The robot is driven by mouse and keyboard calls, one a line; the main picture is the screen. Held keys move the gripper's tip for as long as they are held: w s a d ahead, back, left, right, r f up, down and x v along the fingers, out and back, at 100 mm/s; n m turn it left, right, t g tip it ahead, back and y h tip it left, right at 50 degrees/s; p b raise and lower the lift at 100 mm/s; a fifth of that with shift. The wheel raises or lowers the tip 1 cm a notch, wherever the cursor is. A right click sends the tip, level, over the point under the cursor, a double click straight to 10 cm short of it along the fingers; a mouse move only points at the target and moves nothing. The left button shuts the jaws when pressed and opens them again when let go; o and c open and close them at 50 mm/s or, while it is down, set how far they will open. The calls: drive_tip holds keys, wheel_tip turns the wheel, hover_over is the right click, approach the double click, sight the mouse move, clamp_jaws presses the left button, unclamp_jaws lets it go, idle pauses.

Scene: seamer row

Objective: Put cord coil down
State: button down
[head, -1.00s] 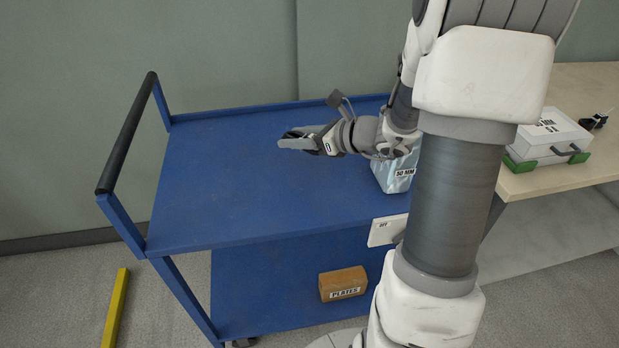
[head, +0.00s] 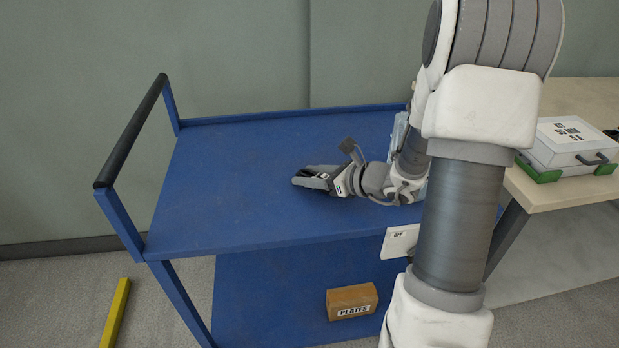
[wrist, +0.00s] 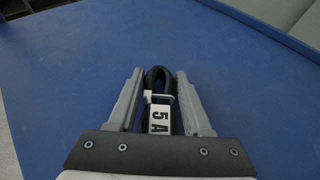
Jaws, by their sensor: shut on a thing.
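The cord coil (wrist: 158,80) is black, with a white tag reading "5 A". In the wrist view it sits between the two grey fingers of my gripper (wrist: 160,88), which is shut on it. I cannot tell whether the coil touches the shelf.
A pale bluish package (head: 400,130) stands on the cart, mostly hidden behind my arm. A box marked "PLATES" (head: 352,301) is on the lower shelf. A white case (head: 568,146) is on the right table. The cart top's left half is clear.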

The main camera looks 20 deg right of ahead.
drive_tip(key=shift+r, duration=0.1)
drive_tip(key=shift+f, duration=0.2)
drive_tip(key=shift+c, duration=1.6)
unclamp_jaws()
drive_tip(key=shift+r, duration=0.25)
drive_tip(key=shift+s+d+r, duration=0.15)
drive_tip(key=shift+s+d, duration=0.05)
drive_tip(key=shift+s, duration=0.05)
drive_tip(key=p+v, duration=0.3)
drive_tip(key=v, duration=0.8)
drive_tip(key=shift+s, duration=0.2)
